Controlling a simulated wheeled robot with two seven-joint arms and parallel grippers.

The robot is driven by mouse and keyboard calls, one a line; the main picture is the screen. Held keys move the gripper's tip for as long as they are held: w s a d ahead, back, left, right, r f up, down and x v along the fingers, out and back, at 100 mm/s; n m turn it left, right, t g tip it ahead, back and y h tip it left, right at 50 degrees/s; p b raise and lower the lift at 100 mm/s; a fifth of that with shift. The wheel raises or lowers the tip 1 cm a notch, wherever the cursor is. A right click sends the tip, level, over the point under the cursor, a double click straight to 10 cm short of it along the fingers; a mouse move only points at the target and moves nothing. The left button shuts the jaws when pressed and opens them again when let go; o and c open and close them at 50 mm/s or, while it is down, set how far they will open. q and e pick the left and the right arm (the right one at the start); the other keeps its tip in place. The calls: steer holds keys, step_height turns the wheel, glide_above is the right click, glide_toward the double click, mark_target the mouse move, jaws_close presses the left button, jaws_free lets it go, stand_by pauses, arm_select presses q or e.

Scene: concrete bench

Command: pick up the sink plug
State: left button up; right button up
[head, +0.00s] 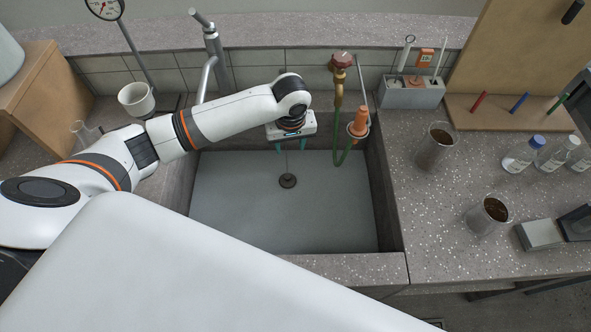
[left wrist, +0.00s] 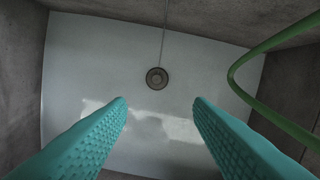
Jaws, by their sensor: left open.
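The sink plug (head: 287,181) is a small dark round disc on the pale floor of the sink (head: 330,215). A thin chain or cord runs up from it. In the left wrist view the plug (left wrist: 157,78) lies beyond the fingertips, roughly between them in line. My left gripper (head: 291,147) hangs over the back part of the sink, pointing down. Its teal fingers (left wrist: 160,103) are spread apart with nothing between them, above and apart from the plug. My right gripper does not show.
A green hose (head: 340,155) hangs from a brass tap (head: 341,75) into the sink's right side. A metal faucet (head: 213,55) stands behind. Beakers of dark liquid (head: 435,145) and capped bottles (head: 523,154) stand on the right bench. The sink's front is clear.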

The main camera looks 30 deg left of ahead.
arm_select(q)
step_height(320, 180, down, 3)
steer(key=b, duration=0.6)
glide_above(287, 177)
steer(key=d, duration=0.1)
step_height(287, 177, down, 10)
steer(key=shift+d+r, duration=0.1)
steer(key=shift+a+f+b, duration=0.15)
steer(key=shift+a+f, duration=0.05)
steer(key=shift+f, duration=0.7)
steer(key=shift+a+f+b, duration=0.15)
steer(key=shift+f, duration=0.7)
steer(key=shift+a+f+b, duration=0.15)
steer(key=shift+a+f, duration=0.05)
steer(key=shift+f, duration=0.7)
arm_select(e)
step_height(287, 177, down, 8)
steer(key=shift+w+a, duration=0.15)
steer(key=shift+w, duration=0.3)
arm_select(q)
steer(key=shift+c, duration=0.4)
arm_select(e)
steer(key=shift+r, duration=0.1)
arm_select(q)
jaws_close()
